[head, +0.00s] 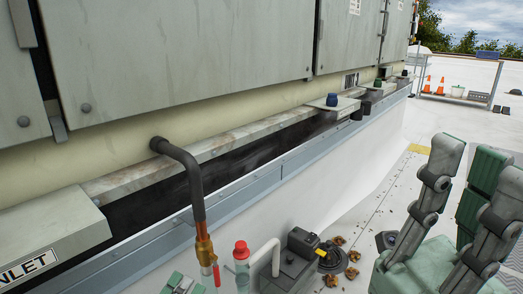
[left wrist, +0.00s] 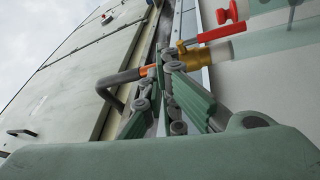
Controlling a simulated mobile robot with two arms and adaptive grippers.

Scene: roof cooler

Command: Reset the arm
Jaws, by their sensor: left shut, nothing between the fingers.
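My left gripper (head: 183,284) just shows at the bottom edge of the head view, left of a copper valve (head: 204,252) on a black elbow pipe (head: 185,165). In the left wrist view its fingers (left wrist: 168,62) are shut with nothing between them. They overlap the pipe in that picture; I cannot tell whether they touch it. The black pipe (left wrist: 120,78) and the brass valve (left wrist: 195,57) with a red handle lie beyond the fingers. My right gripper (head: 470,180) is large at the lower right of the head view, its fingers pointing up and apart, partly cut off by the frame edge.
A grey cabinet unit (head: 180,45) fills the left and top. A red-capped pipe (head: 241,252), a white bent pipe (head: 262,250) and a dark box (head: 298,252) stand near the valve. Brown leaves lie on the white roof. Orange cones (head: 440,86) stand far off.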

